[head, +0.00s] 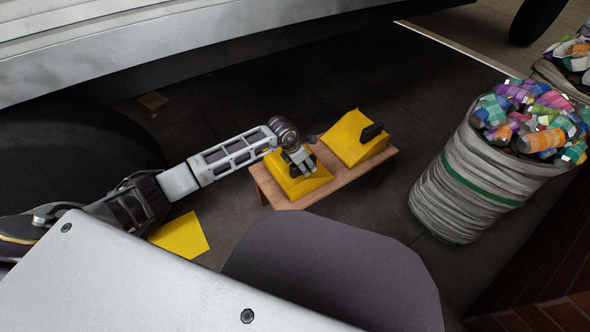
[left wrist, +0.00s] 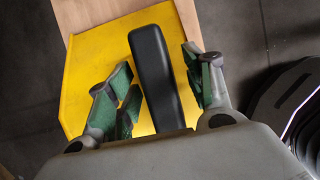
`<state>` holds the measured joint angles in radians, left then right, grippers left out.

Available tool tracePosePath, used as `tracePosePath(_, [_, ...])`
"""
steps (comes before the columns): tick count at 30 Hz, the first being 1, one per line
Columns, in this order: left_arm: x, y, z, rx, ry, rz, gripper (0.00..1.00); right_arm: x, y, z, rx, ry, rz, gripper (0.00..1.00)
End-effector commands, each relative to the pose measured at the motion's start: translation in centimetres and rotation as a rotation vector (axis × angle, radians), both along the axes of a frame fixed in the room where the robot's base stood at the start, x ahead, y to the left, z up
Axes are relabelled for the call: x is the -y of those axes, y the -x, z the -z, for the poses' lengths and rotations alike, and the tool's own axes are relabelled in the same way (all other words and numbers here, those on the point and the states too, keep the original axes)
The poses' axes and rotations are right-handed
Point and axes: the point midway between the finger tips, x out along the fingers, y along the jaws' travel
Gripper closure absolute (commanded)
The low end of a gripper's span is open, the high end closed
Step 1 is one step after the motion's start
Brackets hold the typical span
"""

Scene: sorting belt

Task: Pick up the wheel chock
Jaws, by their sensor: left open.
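Two yellow wheel chocks with black handles stand on a small wooden bench. The left chock (head: 311,184) is under my left gripper (head: 303,167); the right chock (head: 350,138) stands apart from it, its black handle (head: 371,132) in plain view. In the left wrist view, my left gripper (left wrist: 160,92) is open, its green-padded fingers on either side of the black handle (left wrist: 157,80) of the yellow chock (left wrist: 92,62). Gaps show between the pads and the handle, with the left gap wider near the tip. My right gripper is not in view.
The wooden bench (head: 384,160) stands on dark floor. A grey sack (head: 455,190) full of colourful crushed cans stands to the right. A large dark tyre (head: 70,150) is at the left, under a pale vehicle body (head: 180,50). A yellow piece (head: 182,236) lies beside my left arm.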

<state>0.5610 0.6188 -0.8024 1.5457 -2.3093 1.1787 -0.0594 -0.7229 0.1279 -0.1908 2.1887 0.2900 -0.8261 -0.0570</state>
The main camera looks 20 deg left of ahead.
Motion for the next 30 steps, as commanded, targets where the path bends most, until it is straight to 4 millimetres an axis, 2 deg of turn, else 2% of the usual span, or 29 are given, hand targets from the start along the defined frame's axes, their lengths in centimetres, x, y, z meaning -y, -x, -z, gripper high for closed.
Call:
tracePosePath(11, [-0.02,-0.02,0.06,0.0,0.0,0.0,0.48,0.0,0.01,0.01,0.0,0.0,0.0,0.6])
tracePosePath(24, [-0.01,-0.02,0.06,0.0,0.0,0.0,1.0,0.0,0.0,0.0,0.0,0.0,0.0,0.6])
tracePosePath(30, [0.01,-0.14,-0.13,0.005,0.001,0.0,1.0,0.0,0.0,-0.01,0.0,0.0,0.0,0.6])
